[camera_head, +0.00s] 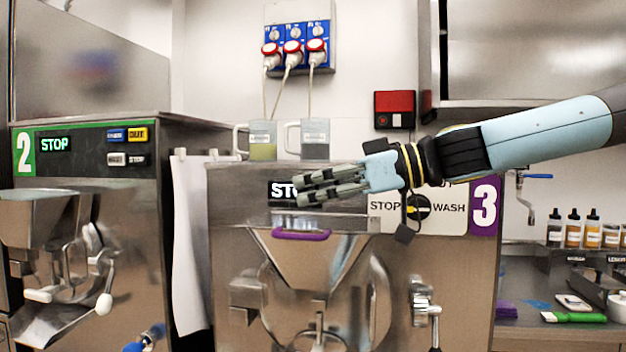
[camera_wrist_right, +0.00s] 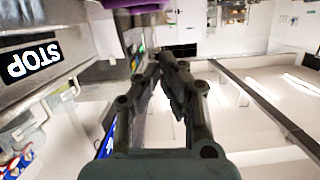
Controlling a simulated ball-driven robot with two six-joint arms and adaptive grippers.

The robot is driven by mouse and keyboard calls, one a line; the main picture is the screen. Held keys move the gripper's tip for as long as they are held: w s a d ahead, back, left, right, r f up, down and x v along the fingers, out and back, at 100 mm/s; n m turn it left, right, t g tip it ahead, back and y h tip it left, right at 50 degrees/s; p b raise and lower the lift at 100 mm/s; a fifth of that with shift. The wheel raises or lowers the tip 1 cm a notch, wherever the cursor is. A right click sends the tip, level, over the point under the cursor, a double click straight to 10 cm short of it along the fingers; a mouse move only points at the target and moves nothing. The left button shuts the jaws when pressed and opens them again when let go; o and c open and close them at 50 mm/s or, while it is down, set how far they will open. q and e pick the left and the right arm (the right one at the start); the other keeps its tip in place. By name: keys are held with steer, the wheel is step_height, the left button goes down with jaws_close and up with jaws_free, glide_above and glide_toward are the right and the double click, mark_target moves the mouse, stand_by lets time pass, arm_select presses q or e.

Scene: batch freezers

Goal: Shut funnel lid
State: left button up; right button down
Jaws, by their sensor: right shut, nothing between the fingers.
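The funnel (camera_head: 315,258) is a metal hopper on the front of machine 3 in the head view. A purple handle (camera_head: 300,235) lies at its upper front edge. The lid (camera_head: 345,222) looks low and flat across the funnel mouth, though its exact angle is hard to tell. My right gripper (camera_head: 301,189) reaches in from the right, above the handle and apart from it, in front of the STOP display. Its fingers are together and empty. In the right wrist view the shut fingers (camera_wrist_right: 160,68) show, with a purple part (camera_wrist_right: 135,4) at the top edge. My left gripper is not in view.
Machine 2 (camera_head: 85,150) stands at the left with its own funnel (camera_head: 35,207). Two jugs (camera_head: 314,138) stand on top of machine 3. A dial (camera_head: 418,207) and a tap lever (camera_head: 422,300) are at its right. Bottles (camera_head: 573,228) stand on the right counter.

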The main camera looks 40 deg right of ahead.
mark_target(310, 236)
steer(key=shift+s+a+f+b, duration=0.2)
steer(key=shift+f+b, duration=0.1)
steer(key=shift+f, duration=0.25)
steer(key=shift+s+a+f+b, duration=0.15)
steer(key=shift+f+b, duration=0.1)
steer(key=shift+f, duration=0.25)
steer(key=shift+s+a+f+b, duration=0.15)
steer(key=shift+f+b, duration=0.4)
steer(key=shift+f, duration=0.3)
